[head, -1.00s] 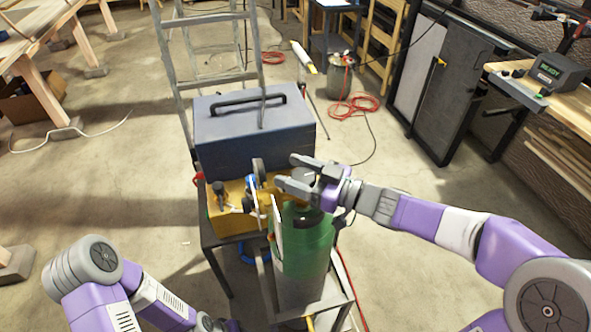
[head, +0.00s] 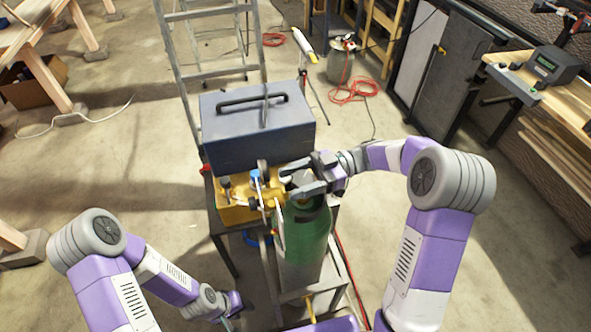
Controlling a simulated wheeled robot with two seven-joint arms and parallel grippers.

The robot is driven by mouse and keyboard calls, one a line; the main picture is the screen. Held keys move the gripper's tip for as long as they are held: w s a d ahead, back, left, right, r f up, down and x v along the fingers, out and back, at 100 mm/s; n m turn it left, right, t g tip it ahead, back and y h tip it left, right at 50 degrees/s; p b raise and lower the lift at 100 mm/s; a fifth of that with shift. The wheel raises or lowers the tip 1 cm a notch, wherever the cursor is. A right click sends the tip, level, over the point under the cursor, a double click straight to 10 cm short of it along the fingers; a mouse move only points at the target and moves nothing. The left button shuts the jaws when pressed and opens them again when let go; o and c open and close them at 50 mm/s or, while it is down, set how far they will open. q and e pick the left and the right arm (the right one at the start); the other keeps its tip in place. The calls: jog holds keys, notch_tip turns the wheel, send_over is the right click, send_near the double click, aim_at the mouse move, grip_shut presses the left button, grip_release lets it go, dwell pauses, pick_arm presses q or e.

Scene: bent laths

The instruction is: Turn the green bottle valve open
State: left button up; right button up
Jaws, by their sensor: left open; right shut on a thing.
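The green bottle (head: 303,240) stands upright in a grey stand at the center of the view, its lower part grey. My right gripper (head: 287,180) is at the bottle's top, its fingers pointing left. It is shut on the valve, which is mostly hidden behind the fingers and the wrist, so I cannot tell how far it is turned. My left gripper (head: 234,306) is low in the picture, left of the stand and well apart from the bottle. It is small and partly hidden, and it holds nothing that I can see.
A dark blue toolbox (head: 256,132) and a yellow case (head: 236,207) with gauges sit right behind the bottle. A stepladder (head: 207,73) stands behind them. A red hose runs down right of the stand. Open floor lies to the left.

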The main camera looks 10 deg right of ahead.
jog(key=n+g+p, duration=0.1)
jog(key=n+g, duration=0.1)
jog(key=g, duration=0.1)
jog(key=shift+s+r+h, duration=0.1)
jog(key=shift+h, duration=0.3)
jog(key=n+g+h+p, duration=0.1)
jog(key=g+p, duration=0.1)
jog(key=n+g+h+p, duration=0.1)
jog(key=n+g+p, duration=0.1)
jog(key=p, duration=0.1)
jog(key=n+g+h+p, duration=0.1)
jog(key=g+p, duration=0.1)
jog(key=shift+s+d+r+n+h, duration=0.1)
jog(key=shift+s+d+n+h, duration=0.15)
jog(key=shift+s+n+h, duration=0.1)
jog(key=shift+s+f+n+g+h+p, duration=0.15)
jog(key=shift+n+g+h+p, duration=0.55)
jog(key=shift+p, duration=0.7)
jog(key=shift+f, duration=0.1)
jog(key=o, duration=1)
jog(key=shift+c, duration=0.2)
jog(key=shift+d, duration=0.1)
